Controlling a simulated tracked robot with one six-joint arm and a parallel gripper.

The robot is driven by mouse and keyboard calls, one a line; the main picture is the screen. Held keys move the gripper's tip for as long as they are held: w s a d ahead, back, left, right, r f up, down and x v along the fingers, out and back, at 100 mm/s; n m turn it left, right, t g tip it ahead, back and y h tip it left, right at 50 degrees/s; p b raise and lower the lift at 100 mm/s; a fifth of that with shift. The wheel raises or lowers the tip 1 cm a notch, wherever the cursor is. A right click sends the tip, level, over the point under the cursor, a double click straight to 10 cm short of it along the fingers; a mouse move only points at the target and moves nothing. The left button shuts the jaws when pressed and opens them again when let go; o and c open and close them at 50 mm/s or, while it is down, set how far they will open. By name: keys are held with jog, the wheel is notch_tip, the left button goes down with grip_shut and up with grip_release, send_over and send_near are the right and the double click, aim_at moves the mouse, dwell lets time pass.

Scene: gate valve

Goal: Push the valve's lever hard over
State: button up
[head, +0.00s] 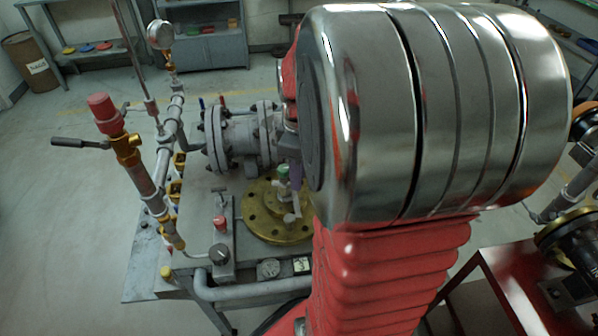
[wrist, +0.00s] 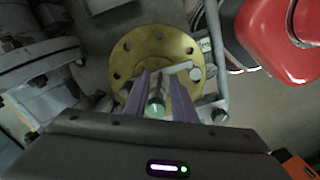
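A small valve with a green cap (head: 283,172) stands over the round brass flange (head: 262,222). The cap also shows in the wrist view (wrist: 155,109). A pale grey lever (wrist: 179,68) runs across the flange just beyond my fingertips, with a round end (wrist: 196,73) at the right. My gripper (wrist: 158,76) has two purple fingers standing apart, with the green cap seen between them. I cannot tell whether either finger touches the valve or lever. In the head view my arm hides much of this spot, and a purple finger (head: 296,174) shows beside the cap.
A grey flanged pipe body (head: 238,140) lies behind the brass flange. At left stands a red-capped pipe (head: 103,112) with a dark-handled lever (head: 72,142) and a pressure gauge (head: 160,34). Open floor lies left.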

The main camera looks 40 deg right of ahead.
jog(key=shift+c, duration=0.4)
grip_shut()
jog(key=shift+d, duration=0.15)
